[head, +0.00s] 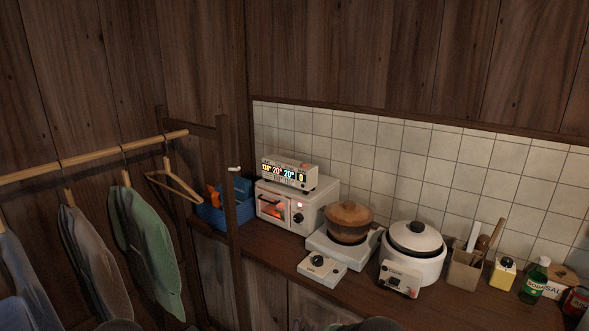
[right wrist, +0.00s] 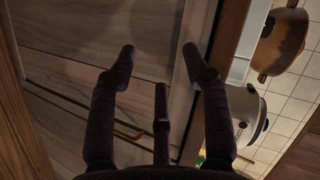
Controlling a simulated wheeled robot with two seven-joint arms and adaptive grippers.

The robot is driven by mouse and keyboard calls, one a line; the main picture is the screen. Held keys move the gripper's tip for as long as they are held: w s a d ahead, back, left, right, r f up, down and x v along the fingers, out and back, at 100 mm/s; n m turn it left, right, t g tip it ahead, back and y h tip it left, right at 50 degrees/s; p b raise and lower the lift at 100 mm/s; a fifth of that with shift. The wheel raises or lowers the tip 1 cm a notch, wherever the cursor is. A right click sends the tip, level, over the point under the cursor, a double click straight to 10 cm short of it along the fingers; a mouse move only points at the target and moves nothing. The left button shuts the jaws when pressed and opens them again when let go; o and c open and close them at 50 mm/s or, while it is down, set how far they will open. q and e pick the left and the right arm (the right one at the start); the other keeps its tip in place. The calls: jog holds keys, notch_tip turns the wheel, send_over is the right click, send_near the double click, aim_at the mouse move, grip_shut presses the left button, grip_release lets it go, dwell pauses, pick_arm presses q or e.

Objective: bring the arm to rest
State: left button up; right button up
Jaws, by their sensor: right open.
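My right gripper (right wrist: 160,60) shows in the right wrist view with its dark fingers spread apart. It is open and nothing is between the fingers. Behind it are wooden cabinet fronts (right wrist: 85,30), and the counter edge runs along its right side. The gripper looks apart from them, though the exact gap is hard to judge. In the head view neither gripper can be made out. My left gripper is in neither view.
The counter (head: 262,246) holds a toaster oven (head: 325,190), a brown pot (head: 348,222) on a burner, a white rice cooker (head: 425,262), a utensil holder (head: 463,273) and a green bottle (head: 535,280). A clothes rack (head: 95,162) with hanging garments stands at the left.

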jog(key=s+d+f+n+g+y+p, duration=0.1)
jog(key=s+d+f+n+g+y, duration=0.2)
jog(key=s+f, duration=0.45)
jog(key=s+d+f+n+g+y+p, duration=0.1)
jog(key=s+d+f+n+g, duration=0.25)
jog(key=s+f, duration=0.4)
jog(key=s+n+g+y+p, duration=0.1)
jog(key=s+n+g+y, duration=0.2)
jog(key=s, duration=2)
jog(key=n+g, duration=0.2)
jog(key=g, duration=0.1)
jog(key=shift+d+r+p, duration=0.3)
jog(key=shift+d+p, duration=0.05)
jog(key=shift+p, duration=0.05)
